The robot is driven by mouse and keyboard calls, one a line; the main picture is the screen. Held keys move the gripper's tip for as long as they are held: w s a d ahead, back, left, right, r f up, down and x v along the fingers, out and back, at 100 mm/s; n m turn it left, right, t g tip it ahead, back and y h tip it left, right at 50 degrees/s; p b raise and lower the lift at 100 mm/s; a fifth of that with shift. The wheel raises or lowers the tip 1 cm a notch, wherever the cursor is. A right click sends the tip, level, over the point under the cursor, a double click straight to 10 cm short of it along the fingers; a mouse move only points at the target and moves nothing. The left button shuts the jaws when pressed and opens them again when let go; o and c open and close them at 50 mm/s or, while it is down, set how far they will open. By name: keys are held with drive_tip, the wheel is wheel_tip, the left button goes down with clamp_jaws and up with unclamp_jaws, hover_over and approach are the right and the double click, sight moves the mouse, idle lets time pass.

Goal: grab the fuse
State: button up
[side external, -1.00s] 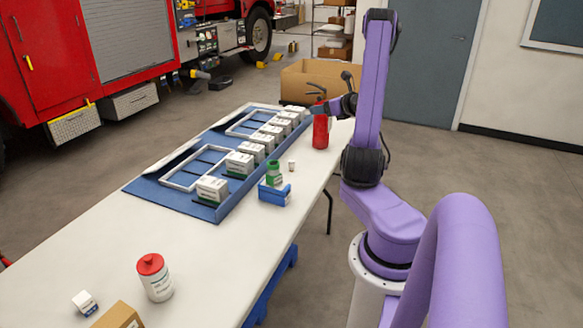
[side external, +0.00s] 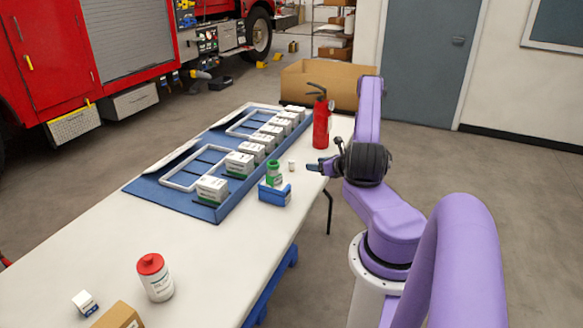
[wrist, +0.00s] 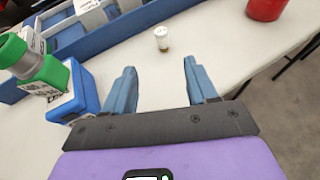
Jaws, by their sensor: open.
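The small pale cylinder that looks like the fuse (side external: 292,165) stands upright on the white table, right of the blue tray. In the wrist view the fuse (wrist: 161,39) has a whitish top and a darker lower part. My gripper (side external: 314,166) is just to the right of it in the side view. In the wrist view my gripper (wrist: 160,72) has its two blue fingers apart with nothing between them. The fuse lies beyond the fingertips, roughly centred on the gap, and is not touched.
A green-and-white bottle (wrist: 38,68) and blue block (wrist: 78,98) stand close on the left. A red extinguisher (side external: 321,125) stands behind. The blue tray (side external: 205,205) holds several white boxes. A red-capped bottle (side external: 155,278) is at the front.

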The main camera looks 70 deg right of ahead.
hover_over(292, 171)
drive_tip(key=s+a, duration=0.1)
drive_tip(key=s, duration=0.3)
drive_tip(key=f, duration=0.4)
drive_tip(key=shift+w+a+f, duration=0.1)
drive_tip(key=shift+w, duration=0.15)
drive_tip(key=shift+f+x, duration=0.15)
drive_tip(key=shift+x, duration=0.75)
drive_tip(key=shift+f+x, duration=0.15)
drive_tip(key=shift+x, duration=0.8)
drive_tip(key=shift+w+d+f, duration=0.25)
drive_tip(key=shift+w+d, duration=0.2)
drive_tip(key=c, duration=1)
